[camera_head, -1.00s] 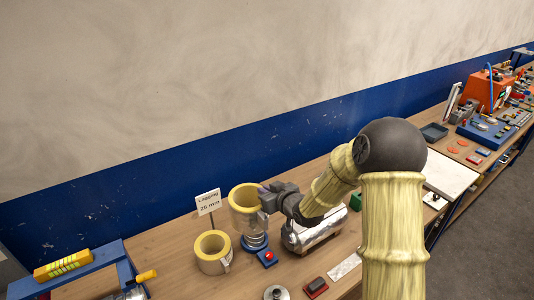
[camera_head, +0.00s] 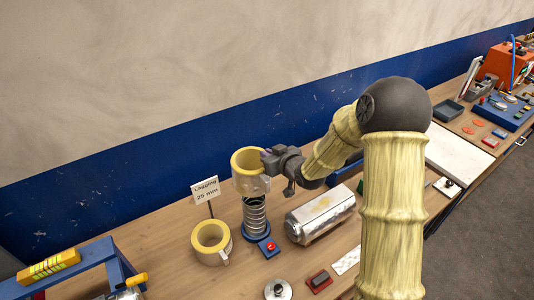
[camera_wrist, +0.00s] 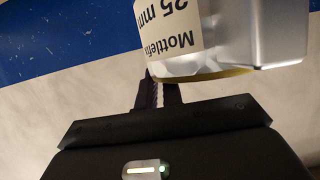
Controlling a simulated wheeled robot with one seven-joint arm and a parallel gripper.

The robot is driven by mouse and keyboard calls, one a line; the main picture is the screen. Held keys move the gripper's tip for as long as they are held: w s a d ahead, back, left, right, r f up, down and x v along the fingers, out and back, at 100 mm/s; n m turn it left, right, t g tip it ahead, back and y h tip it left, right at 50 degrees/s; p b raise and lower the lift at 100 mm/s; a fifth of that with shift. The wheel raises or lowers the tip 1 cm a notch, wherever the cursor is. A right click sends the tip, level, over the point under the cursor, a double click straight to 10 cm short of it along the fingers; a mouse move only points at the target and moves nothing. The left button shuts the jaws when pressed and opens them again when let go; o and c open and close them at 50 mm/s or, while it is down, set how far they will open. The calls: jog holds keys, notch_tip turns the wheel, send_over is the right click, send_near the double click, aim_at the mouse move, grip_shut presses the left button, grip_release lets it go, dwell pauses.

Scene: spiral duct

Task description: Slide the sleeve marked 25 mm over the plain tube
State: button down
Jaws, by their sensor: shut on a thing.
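My gripper (camera_head: 268,161) is shut on the wall of a silver-jacketed sleeve with a yellow lining (camera_head: 247,187). In the wrist view the held sleeve (camera_wrist: 240,40) carries a label reading "Mottlefix" and "25 mm", upside down. The sleeve is upright above a ribbed spiral tube (camera_head: 256,217) on a round blue base. I cannot tell whether its lower end still surrounds the tube's top. A second yellow-lined sleeve (camera_head: 211,244) stands on the bench left of the tube, by a sign (camera_head: 205,190) reading "Lagging 25 mm". I cannot pick out a plain tube with certainty.
A silver cylinder (camera_head: 320,214) lies right of the spiral tube. A blue block with a red button (camera_head: 269,247) is at the tube's foot. A round metal part (camera_head: 278,289) and a red-and-black block (camera_head: 319,281) lie in front. A blue frame (camera_head: 75,262) stands at left.

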jog(key=shift+s+d, duration=0.15)
jog(key=shift+s, duration=0.05)
jog(key=shift+b, duration=0.3)
jog(key=shift+w+f+b, duration=0.15)
jog(key=shift+f+b, duration=2.45)
jog(key=shift+f, duration=0.25)
jog(key=shift+b, duration=0.6)
jog(key=shift+f, duration=0.15)
